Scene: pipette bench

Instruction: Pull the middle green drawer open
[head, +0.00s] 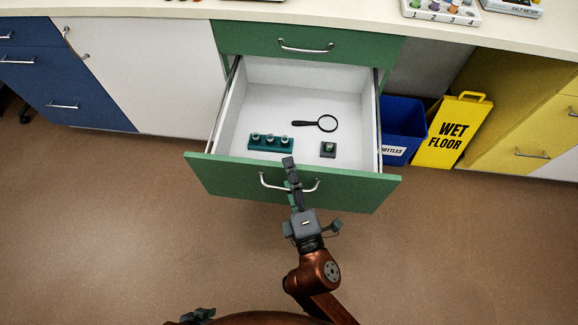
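The middle green drawer (222,173) is pulled well out of the cabinet, and its white inside shows. Its curved metal handle (268,184) is on the green front. In the drawer lie a teal rack (270,146) with several small vials, a black magnifying glass (327,123) and a small dark block (328,150) with a green top.
A closed green drawer (350,48) is above, under the pale countertop (150,8). A blue bin (398,125) and a yellow wet-floor sign (452,135) stand close to the right of the open drawer. The brown floor (110,230) in front is clear.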

